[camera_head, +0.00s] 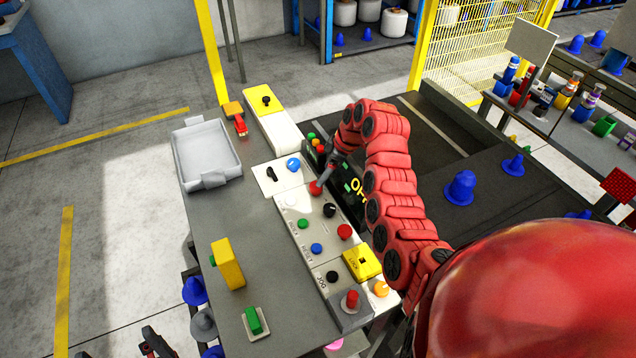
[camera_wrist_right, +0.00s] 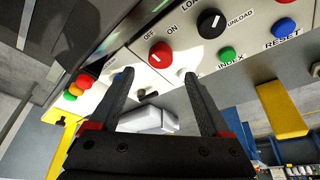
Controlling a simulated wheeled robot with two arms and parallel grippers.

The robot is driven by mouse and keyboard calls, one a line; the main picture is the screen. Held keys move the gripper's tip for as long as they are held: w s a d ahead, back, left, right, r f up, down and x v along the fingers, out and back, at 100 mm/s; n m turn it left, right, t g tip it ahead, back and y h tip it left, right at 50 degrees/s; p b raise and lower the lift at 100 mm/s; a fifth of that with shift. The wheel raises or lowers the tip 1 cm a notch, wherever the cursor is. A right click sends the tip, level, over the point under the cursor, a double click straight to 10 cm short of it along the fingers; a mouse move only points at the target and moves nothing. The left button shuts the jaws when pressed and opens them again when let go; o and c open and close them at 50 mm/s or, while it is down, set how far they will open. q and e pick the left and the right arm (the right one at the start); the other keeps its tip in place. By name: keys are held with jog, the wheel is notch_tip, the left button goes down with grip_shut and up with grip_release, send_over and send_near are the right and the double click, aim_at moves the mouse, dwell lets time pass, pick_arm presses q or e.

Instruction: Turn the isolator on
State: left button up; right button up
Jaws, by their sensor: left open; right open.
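The isolator seems to be the red rotary knob (camera_wrist_right: 161,54) beside the OFF and ON lettering on the pale panel; its white mark looks slanted. In the head view the red knob (camera_head: 315,188) is at the tip of my red right arm. My right gripper (camera_wrist_right: 160,85) is open and empty in the wrist view, its fingertips short of the knob and on either side of it. In the head view its fingers are hard to make out. My left gripper (camera_head: 152,338) is open at the bottom edge, left of the table, partly cut off.
A black knob (camera_head: 329,210), green button (camera_head: 302,224), blue button (camera_head: 316,248) and red button (camera_head: 344,231) crowd the same panel. A stack of coloured lights (camera_wrist_right: 80,85) stands near. A yellow block (camera_head: 228,264) and grey tray (camera_head: 207,152) are on the table (camera_head: 215,212).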

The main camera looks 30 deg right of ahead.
aim_at(316, 189)
jog(key=p+x, duration=0.1)
jog(key=x, duration=0.5)
jog(key=shift+w+a+f, duration=0.1)
jog(key=shift+w+f, duration=0.05)
jog(key=shift+c, duration=0.2)
grip_shut()
